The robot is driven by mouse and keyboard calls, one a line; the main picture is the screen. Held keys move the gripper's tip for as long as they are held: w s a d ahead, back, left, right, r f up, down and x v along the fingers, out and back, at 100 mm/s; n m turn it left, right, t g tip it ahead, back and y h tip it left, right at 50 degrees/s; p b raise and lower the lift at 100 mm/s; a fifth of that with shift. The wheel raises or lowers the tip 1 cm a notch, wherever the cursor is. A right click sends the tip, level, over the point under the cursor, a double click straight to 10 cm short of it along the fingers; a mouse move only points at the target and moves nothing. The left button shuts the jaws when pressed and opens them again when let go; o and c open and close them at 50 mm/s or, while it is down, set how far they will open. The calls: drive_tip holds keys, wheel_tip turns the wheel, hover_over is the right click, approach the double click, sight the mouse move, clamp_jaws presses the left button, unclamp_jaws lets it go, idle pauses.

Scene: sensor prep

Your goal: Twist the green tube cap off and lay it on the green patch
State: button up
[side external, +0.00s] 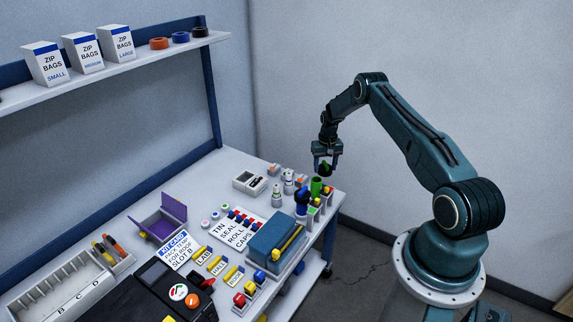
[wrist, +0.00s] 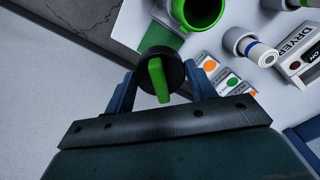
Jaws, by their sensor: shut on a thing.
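My gripper (wrist: 163,88) is shut on the green tube cap (wrist: 158,76), a dark round cap with a bright green bar across its top. In the side view my gripper (side external: 326,160) holds the cap (side external: 326,170) in the air above the table's right end. The green tube (wrist: 197,12) stands open-mouthed in the wrist view, apart from the cap; the side view shows it too (side external: 316,187), below and left of the cap. A green area (wrist: 160,37) shows partly behind the cap; I cannot tell if it is the green patch.
Small cards with orange and green dots (wrist: 232,81) lie beside the tube. A blue box (side external: 275,245) with a yellow tool is closer. The table's right edge is close to the tube.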

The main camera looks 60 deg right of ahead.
drive_tip(key=shift+f, duration=1.5)
drive_tip(key=shift+f, duration=0.15)
drive_tip(key=shift+f, duration=2.6)
drive_tip(key=o, duration=1.3)
drive_tip(key=shift+r, duration=0.1)
drive_tip(key=shift+r, duration=3.4)
